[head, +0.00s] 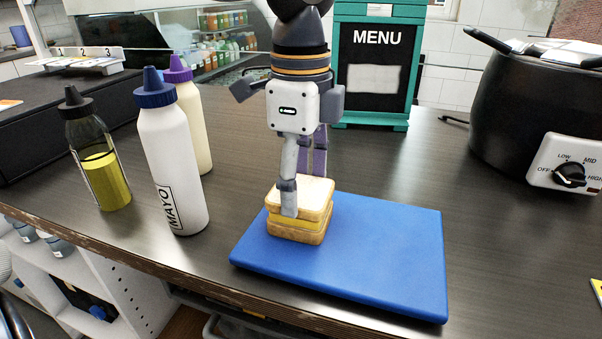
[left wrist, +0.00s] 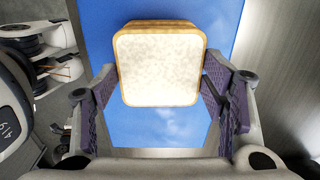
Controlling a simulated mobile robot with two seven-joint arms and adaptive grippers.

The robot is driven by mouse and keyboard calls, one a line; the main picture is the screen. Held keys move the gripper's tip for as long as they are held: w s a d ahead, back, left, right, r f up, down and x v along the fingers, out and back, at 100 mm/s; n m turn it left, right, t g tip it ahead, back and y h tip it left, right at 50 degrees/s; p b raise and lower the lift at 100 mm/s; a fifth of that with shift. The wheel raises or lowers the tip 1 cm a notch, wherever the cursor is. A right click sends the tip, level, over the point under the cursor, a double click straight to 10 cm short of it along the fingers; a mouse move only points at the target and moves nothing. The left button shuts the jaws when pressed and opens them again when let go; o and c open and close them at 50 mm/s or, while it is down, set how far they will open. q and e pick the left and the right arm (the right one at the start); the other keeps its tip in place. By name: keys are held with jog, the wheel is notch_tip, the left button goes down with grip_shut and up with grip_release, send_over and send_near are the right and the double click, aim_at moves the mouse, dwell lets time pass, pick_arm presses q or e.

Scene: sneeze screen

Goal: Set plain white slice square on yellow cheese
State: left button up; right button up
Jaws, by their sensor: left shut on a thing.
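The plain white slice (head: 305,193) is on top of a stack, over the yellow cheese (head: 298,220), with a lower bread slice (head: 297,236) under the cheese. The stack is on the blue board (head: 380,240), near its left end. My left gripper (head: 302,205) points down and is shut on the white slice, one finger on its near side. In the left wrist view the slice (left wrist: 160,68) lies between the purple finger pads, with a bread edge showing a little past its far side. Little cheese shows from above. My right gripper is in neither view.
A white MAYO bottle (head: 173,165), a cream bottle with a purple cap (head: 192,120) and a yellow oil bottle (head: 100,160) stand left of the board. A menu stand (head: 375,70) is behind, and a black cooker (head: 520,110) is at right. The board's right half is clear.

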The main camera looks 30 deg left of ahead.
pick_arm(q)
jog(key=shift+f, duration=0.25)
jog(key=o, duration=1.1)
notch_tip(320, 180, up, 12)
